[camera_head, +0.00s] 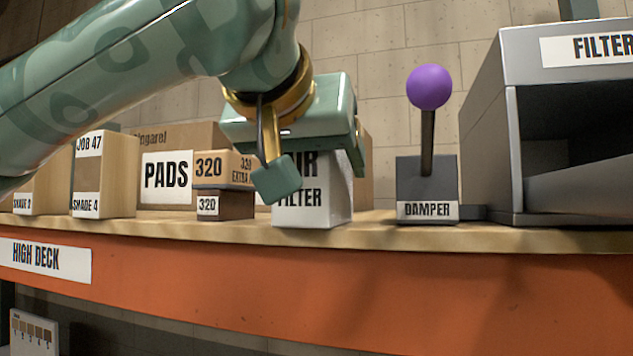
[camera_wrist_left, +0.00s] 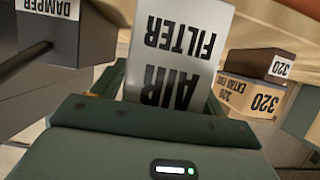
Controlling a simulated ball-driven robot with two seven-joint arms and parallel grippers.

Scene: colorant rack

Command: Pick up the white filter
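The white filter (camera_head: 318,212) is an upright white box lettered "AIR FILTER" on the wooden deck (camera_head: 380,236). My left gripper (camera_head: 317,172) is above and in front of it, with one finger at each side of the box's upper part. The gripper hides the top of the box and part of its lettering. In the left wrist view the filter (camera_wrist_left: 184,50) lies between the two green fingers, its lettering upside down. The fingers look spread, and I see no clear grip on the box. My right gripper is in neither view.
Left of the filter stand small stacked "320" boxes (camera_head: 223,170), a "PADS" box (camera_head: 165,178) and a "SHADE 4" box (camera_head: 103,175). To the right are the damper lever (camera_head: 428,140) with a purple knob and a grey "FILTER" housing (camera_head: 490,140) with an open front.

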